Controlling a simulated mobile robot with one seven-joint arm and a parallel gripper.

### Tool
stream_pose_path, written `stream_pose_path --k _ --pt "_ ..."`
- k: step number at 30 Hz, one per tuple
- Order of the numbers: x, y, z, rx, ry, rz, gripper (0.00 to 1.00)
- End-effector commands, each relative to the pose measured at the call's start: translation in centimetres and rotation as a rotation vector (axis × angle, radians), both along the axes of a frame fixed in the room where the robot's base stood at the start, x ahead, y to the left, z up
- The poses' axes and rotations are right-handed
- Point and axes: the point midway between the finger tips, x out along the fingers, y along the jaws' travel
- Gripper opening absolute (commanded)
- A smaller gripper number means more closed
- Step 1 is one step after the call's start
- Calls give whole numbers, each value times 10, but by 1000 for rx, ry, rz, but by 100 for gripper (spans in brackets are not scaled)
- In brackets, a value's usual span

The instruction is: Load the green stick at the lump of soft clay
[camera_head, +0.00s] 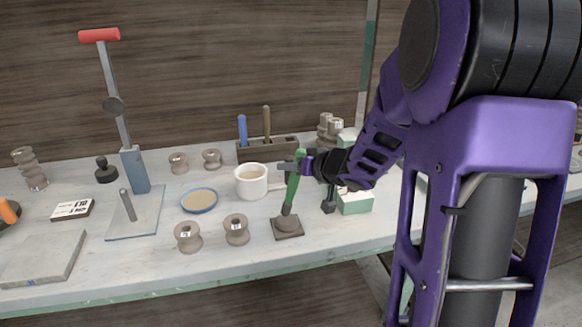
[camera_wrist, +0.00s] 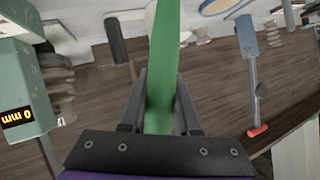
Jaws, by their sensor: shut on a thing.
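The green stick (camera_head: 292,190) stands nearly upright, leaning slightly, with its upper part in my gripper (camera_head: 298,168). Its lower end meets a small brown lump of soft clay (camera_head: 287,223) on a dark square tile (camera_head: 297,233). Whether the tip only touches the lump or has sunk in cannot be told. In the wrist view the green stick (camera_wrist: 163,50) runs up between the two fingers of my gripper (camera_wrist: 160,92), which are shut on it. The clay is not discernible in the wrist view.
A white cup (camera_head: 251,183) stands just left of the stick. Two spools (camera_head: 236,230) (camera_head: 187,237) and a blue-rimmed dish (camera_head: 199,201) lie further left. A red-handled lever stand (camera_head: 134,170) is beyond them. A pale green box (camera_head: 355,203) is close on the right.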

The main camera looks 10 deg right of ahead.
Motion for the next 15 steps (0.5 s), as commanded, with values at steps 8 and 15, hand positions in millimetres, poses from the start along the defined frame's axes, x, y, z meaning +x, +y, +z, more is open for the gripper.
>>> stream_pose_path --k 8,15 --pt "0 0 -3 0 0 0 0" --pt "0 0 -6 0 0 0 0"
